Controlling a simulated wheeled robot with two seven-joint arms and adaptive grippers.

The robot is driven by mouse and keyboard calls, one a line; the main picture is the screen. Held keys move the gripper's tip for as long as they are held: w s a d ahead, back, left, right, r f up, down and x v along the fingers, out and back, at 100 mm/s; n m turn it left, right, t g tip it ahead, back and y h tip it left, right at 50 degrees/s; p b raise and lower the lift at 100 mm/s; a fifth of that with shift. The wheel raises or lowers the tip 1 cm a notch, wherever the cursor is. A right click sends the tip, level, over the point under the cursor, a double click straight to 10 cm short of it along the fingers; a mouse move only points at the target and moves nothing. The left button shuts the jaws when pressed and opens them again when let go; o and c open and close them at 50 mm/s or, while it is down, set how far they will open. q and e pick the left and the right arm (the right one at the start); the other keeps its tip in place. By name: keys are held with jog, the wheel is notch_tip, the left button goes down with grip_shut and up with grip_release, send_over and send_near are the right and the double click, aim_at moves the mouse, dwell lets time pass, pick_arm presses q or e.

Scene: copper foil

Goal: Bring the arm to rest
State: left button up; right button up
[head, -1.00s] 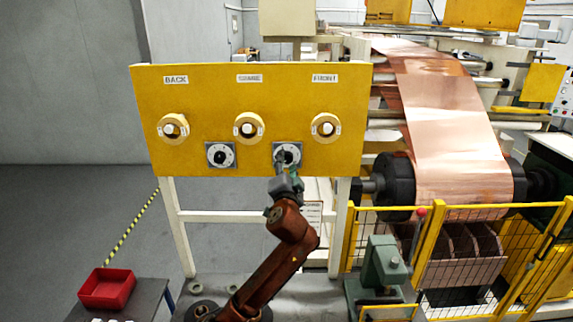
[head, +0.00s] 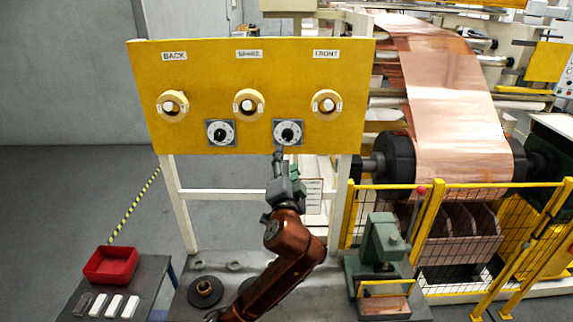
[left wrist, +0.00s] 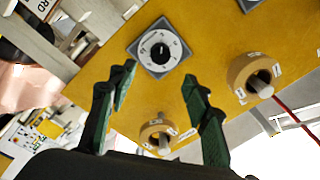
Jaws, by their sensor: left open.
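My left gripper (head: 279,160) is just below the right-hand dial (head: 288,133) on the yellow panel (head: 220,78) in the head view. In the left wrist view its two green fingers (left wrist: 155,95) are spread apart with nothing between them. That view shows a dial with a black centre (left wrist: 160,50) beyond the fingertips, apart from them. My reddish-brown arm reaches up from the bottom of the head view. My right gripper is not in view.
The panel has labelled round knobs (head: 249,103) and a second dial (head: 220,133). A red bin (head: 111,265) and white blocks sit on a table at the lower left. A green press (head: 383,245) and yellow fence (head: 430,230) stand right of the arm.

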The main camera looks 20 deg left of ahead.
pick_arm(q)
jog(key=shift+s+d, duration=0.1)
jog(key=shift+s, duration=0.45)
jog(key=shift+f, duration=0.1)
